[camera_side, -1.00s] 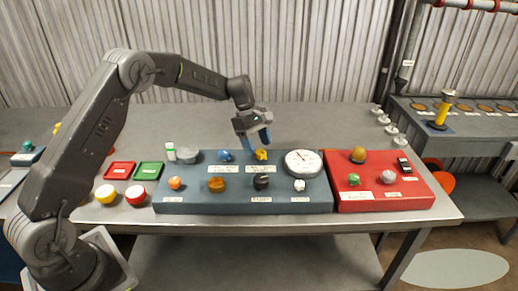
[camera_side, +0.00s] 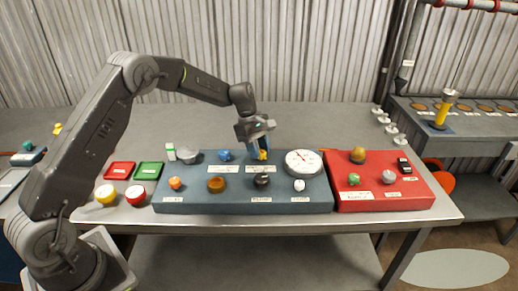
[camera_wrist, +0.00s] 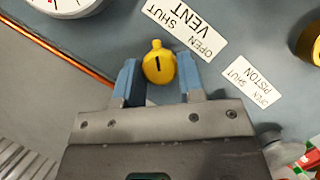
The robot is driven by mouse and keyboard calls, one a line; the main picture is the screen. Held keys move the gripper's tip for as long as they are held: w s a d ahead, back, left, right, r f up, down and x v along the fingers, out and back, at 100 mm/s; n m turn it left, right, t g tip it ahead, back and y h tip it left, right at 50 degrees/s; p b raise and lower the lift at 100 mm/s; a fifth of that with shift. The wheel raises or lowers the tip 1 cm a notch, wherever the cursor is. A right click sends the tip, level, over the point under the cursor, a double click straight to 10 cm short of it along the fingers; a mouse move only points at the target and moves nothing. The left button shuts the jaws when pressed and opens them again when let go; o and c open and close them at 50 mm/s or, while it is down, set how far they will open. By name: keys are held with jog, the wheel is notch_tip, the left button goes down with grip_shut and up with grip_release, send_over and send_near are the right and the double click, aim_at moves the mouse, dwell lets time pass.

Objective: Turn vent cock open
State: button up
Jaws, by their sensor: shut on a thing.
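The vent cock is a yellow knob (camera_side: 263,155) at the back of the blue-grey panel. In the wrist view the knob (camera_wrist: 159,65) has a dark slot mark and a small nub pointing up in the picture, near the SHUT end of its label. A white label (camera_wrist: 183,27) reading VENT, SHUT and OPEN lies beside it. My gripper (camera_side: 258,149) is down over the knob from above.
On the same panel, a blue knob (camera_side: 225,155) is to the left and a white round gauge (camera_side: 304,162) to the right. A black knob (camera_side: 262,180) and an amber knob (camera_side: 216,184) stand in front. A red panel (camera_side: 410,203) adjoins at the right.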

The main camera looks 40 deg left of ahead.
jog(key=shift+m, duration=0.4)
jog(key=shift+c, duration=0.2)
jog(key=m+g, duration=0.1)
jog(key=m, duration=0.3)
jog(key=shift+w+g, duration=0.2)
jog(key=shift+g, duration=0.2)
jog(key=m+g+y, duration=0.1)
jog(key=m, duration=0.3)
jog(key=shift+w+d+m, duration=0.1)
jog(key=shift+m, duration=0.2)
jog(key=m+g+y, duration=0.1)
jog(key=m, duration=0.3)
jog(key=shift+d+y, duration=0.1)
jog(key=shift+y, duration=0.3)
jog(key=m, duration=0.2)
jog(key=m+y, duration=0.1)
jog(key=m, duration=0.1)
jog(key=shift+d+r+g+y, duration=0.1)
jog(key=shift+g+y, duration=0.2)
jog(key=shift+m, duration=0.4)
jog(key=o, duration=0.9)
